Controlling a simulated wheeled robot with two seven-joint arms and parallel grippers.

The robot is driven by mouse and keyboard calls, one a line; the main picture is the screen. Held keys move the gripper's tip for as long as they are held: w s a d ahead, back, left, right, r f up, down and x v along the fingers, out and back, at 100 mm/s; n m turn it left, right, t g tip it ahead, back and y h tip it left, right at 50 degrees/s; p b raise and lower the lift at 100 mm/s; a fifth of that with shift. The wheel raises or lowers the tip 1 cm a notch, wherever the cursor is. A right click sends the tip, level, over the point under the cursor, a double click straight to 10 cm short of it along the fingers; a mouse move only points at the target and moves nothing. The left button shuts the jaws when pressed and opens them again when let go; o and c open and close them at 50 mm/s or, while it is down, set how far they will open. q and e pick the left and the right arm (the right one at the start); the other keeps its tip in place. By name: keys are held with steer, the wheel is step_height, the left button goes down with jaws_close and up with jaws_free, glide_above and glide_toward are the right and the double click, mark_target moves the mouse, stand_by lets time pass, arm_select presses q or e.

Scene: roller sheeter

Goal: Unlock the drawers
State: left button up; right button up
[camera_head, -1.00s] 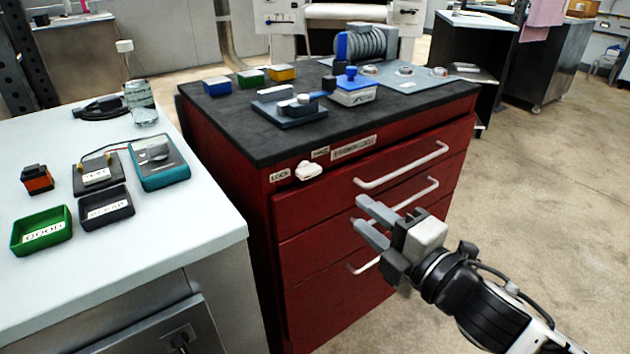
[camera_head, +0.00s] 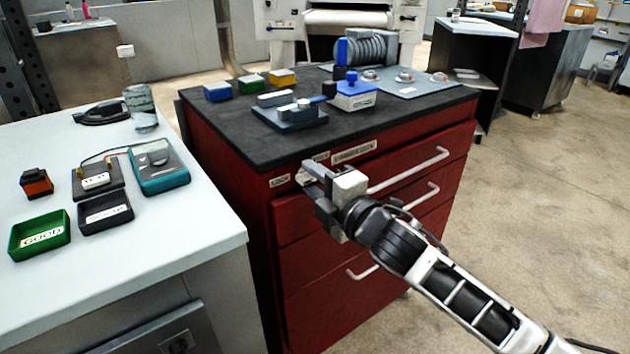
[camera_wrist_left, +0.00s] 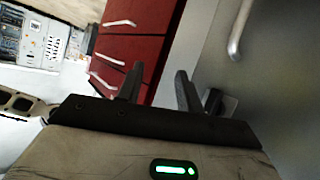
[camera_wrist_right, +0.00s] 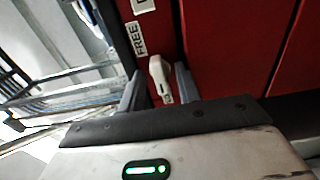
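The red drawer cabinet (camera_head: 245,195) has a white lock knob on its upper front edge, beside the LOCK label (camera_head: 280,180) and the FREE label (camera_head: 320,157). In the head view the knob is mostly hidden by my right gripper (camera_head: 308,177). In the right wrist view the white knob (camera_wrist_right: 160,78) lies between the two fingers of my right gripper (camera_wrist_right: 158,88), nearer the right finger. These fingers are apart, and I cannot tell whether either touches the knob. My left gripper (camera_wrist_left: 158,80) is open and empty in its wrist view, with the red drawers beyond it.
A drawer handle (camera_head: 408,170) juts out right of my right gripper. The black cabinet top (camera_head: 240,132) holds several blocks and a blue-topped device (camera_head: 353,95). A white table (camera_head: 170,225) with trays and a meter stands close on the left. The floor on the right is clear.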

steer(key=c, duration=0.7)
